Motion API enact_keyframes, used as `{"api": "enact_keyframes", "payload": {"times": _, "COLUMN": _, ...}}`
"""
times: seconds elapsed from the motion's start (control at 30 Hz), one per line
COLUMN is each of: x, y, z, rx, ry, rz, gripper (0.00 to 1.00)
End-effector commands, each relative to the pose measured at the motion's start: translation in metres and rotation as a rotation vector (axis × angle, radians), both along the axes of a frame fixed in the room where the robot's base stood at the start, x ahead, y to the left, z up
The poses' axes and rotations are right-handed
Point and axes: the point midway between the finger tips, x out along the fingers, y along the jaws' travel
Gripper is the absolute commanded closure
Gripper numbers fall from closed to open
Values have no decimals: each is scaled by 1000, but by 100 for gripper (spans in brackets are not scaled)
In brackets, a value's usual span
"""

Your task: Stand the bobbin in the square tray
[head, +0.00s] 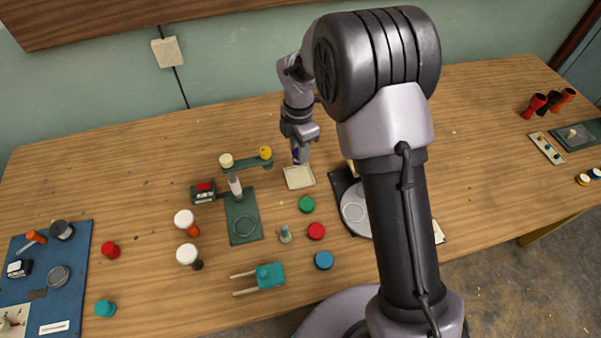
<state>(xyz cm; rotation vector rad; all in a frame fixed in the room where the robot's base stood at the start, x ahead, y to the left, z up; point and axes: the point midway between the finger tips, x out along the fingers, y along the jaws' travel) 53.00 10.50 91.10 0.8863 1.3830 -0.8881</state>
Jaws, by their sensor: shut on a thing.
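The square tray (299,183) is a small cream tray with a low rim, lying on the wooden table near the middle. My gripper (300,152) hangs just above and behind the tray, pointing down. It is shut on a small purple thing, which I take to be the bobbin (295,155). Only a sliver of the bobbin shows beside the fingers, so its tilt and its gap to the tray are hard to tell. The visible floor of the tray looks empty.
Left of the tray are a green stand (242,222) and a raised green bar with a yellow knob (265,152). A green disc (307,204) and a red disc (316,231) lie in front. My arm hides part of a dark device (343,186) at right.

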Motion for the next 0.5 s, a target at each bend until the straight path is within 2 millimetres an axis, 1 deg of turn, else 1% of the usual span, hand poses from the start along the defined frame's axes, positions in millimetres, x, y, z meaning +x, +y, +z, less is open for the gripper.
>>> {"api": "enact_keyframes", "payload": {"times": 0.03, "x": -1, "y": 0, "z": -18, "rx": 0, "ry": 2, "rz": -1, "gripper": 100}}
{"api": "enact_keyframes", "payload": {"times": 0.1, "x": -1, "y": 0, "z": -34, "rx": 0, "ry": 3, "rz": -3, "gripper": 100}}
{"api": "enact_keyframes", "payload": {"times": 0.17, "x": 0, "y": 0, "z": -44, "rx": 0, "ry": 1, "rz": -3, "gripper": 100}}
{"api": "enact_keyframes", "payload": {"times": 0.23, "x": -1, "y": 0, "z": -59, "rx": 0, "ry": 2, "rz": -3, "gripper": 100}}
{"api": "enact_keyframes", "payload": {"times": 0.3, "x": -1, "y": 0, "z": -75, "rx": 0, "ry": 2, "rz": -3, "gripper": 100}}
{"api": "enact_keyframes", "payload": {"times": 0.37, "x": 0, "y": 0, "z": -82, "rx": 0, "ry": 1, "rz": -4, "gripper": 100}}
{"api": "enact_keyframes", "payload": {"times": 0.5, "x": 0, "y": 0, "z": -79, "rx": 0, "ry": -1, "rz": -5, "gripper": 100}}
